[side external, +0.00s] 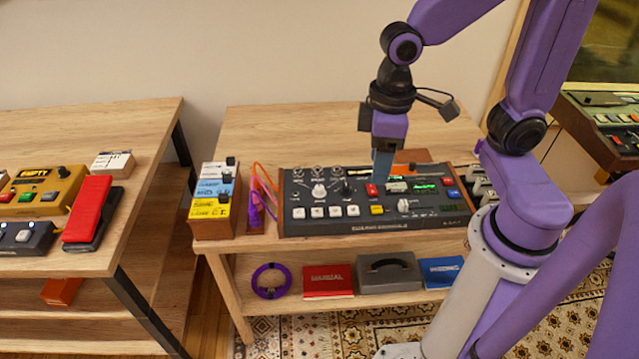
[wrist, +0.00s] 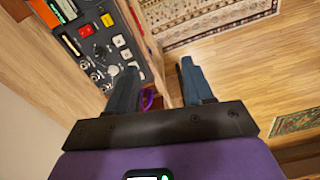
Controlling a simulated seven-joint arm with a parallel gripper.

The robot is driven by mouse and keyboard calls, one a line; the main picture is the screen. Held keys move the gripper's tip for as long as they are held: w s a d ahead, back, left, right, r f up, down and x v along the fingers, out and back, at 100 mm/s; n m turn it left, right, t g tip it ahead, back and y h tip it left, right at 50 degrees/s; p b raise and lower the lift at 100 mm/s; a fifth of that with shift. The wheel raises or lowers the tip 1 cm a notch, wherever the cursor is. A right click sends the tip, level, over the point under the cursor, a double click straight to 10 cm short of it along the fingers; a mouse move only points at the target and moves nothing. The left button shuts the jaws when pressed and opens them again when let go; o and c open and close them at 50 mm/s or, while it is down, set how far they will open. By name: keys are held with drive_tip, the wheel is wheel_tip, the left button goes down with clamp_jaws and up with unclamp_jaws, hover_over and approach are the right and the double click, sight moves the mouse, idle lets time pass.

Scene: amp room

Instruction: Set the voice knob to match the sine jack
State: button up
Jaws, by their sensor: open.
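A dark console (side external: 300,222) with knobs, buttons and sockets sits on the middle wooden table. It has a white-topped knob (side external: 319,190) and a black knob (side external: 347,188) near its left middle, below a row of round jacks (side external: 317,172). The lettering is too small to tell which is the voice knob or the sine jack. My gripper (side external: 382,176) points down over the console's middle, right of the black knob, with its fingertips near the panel. In the wrist view my gripper (wrist: 154,52) is open with nothing between its fingers; the console (wrist: 75,45) shows at upper left, partly hidden by a finger.
Left of the console stand orange and purple cables (side external: 257,200) and a box with white, blue and yellow labels (side external: 212,212). A lower shelf holds a red manual (side external: 328,281) and a grey case (side external: 388,272). Pedals, one yellow (side external: 40,190), sit on the left table.

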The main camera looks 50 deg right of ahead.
drive_tip(key=w+d+f+m, duration=0.25)
drive_tip(key=w+m, duration=0.35)
drive_tip(key=w, duration=0.5)
drive_tip(key=m, duration=0.6)
approach(319, 187)
wheel_tip(319, 187, down, 9)
drive_tip(key=shift+a+r, duration=0.15)
drive_tip(key=shift+r, duration=0.05)
clamp_jaws()
